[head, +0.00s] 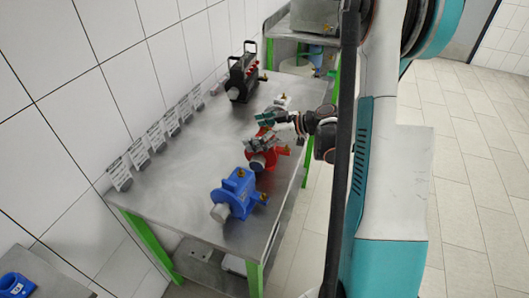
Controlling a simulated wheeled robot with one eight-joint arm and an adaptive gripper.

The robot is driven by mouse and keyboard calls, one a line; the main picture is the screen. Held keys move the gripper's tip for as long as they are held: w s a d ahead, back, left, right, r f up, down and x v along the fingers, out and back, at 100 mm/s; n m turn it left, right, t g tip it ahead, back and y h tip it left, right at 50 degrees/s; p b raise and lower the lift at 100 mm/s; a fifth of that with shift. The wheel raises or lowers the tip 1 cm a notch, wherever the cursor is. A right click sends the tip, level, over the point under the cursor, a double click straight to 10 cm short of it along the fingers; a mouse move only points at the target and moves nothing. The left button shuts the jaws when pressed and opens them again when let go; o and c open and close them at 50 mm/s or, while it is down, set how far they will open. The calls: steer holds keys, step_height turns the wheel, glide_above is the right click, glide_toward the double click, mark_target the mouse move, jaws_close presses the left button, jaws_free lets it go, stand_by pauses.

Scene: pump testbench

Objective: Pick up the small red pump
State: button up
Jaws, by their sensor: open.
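The small red pump (270,158) stands on the metal table between the blue pump and the black pump. My gripper (266,130) is open, reaching in from the right, with its fingers at the far upper part of the red pump in the picture. The fingers cover part of the pump. I cannot tell whether they touch it or hang just above it.
A blue pump (235,194) stands nearer on the metal table (180,190). A black pump (243,77) stands farther back. A small white object (282,101) lies behind my gripper. Several tags (139,153) stand along the wall side. The table's left part is clear.

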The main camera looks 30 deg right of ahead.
steer(key=shift+c, duration=0.2)
steer(key=c, duration=1.7)
steer(key=shift+r, duration=0.15)
steer(key=shift+c, duration=0.2)
